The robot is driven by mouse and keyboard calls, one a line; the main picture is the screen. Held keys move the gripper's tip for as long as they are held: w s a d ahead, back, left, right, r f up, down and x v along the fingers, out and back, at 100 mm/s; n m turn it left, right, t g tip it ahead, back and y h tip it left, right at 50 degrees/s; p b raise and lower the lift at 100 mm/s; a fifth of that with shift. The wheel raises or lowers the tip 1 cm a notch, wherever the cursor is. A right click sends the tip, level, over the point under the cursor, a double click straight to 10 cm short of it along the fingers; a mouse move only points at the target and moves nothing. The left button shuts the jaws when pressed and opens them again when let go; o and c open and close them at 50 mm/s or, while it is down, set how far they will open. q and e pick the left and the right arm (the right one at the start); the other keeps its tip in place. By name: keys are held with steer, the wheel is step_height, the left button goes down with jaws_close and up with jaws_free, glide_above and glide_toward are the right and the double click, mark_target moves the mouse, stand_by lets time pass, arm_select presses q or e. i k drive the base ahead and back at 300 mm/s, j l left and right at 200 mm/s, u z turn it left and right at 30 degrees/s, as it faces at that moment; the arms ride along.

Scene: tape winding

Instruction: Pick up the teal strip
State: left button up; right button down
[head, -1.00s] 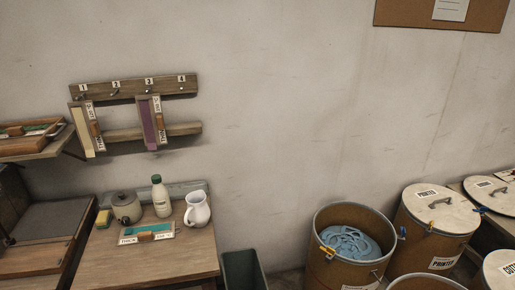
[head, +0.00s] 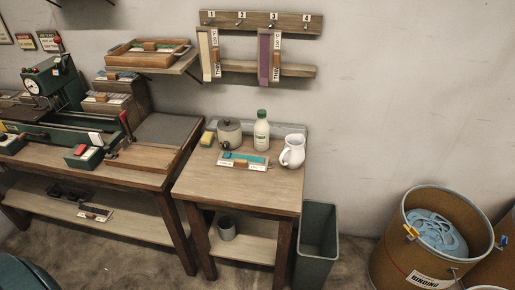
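The teal strip (head: 253,158) lies flat on the small wooden table, on a pale labelled card with a brown block at its front edge. It sits in front of a grey lidded pot (head: 230,134) and a white bottle (head: 261,132), left of a white jug (head: 293,151). A cream strip (head: 205,54) and a purple strip (head: 264,57) hang on the wall rack from hooks. Neither of my grippers is in view.
The small table (head: 240,190) has bare wood at its front. A yellow sponge (head: 207,138) lies at its back left. A green bin (head: 317,240) stands at its right. A workbench (head: 140,165) with a green machine adjoins on the left. Drums stand at far right.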

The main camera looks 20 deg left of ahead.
mark_target(259, 163)
steer(key=i+l, duration=0.15)
steer(key=i, duration=0.5)
steer(key=i+l, duration=0.15)
steer(key=i, duration=0.5)
steer(key=u, duration=1.65)
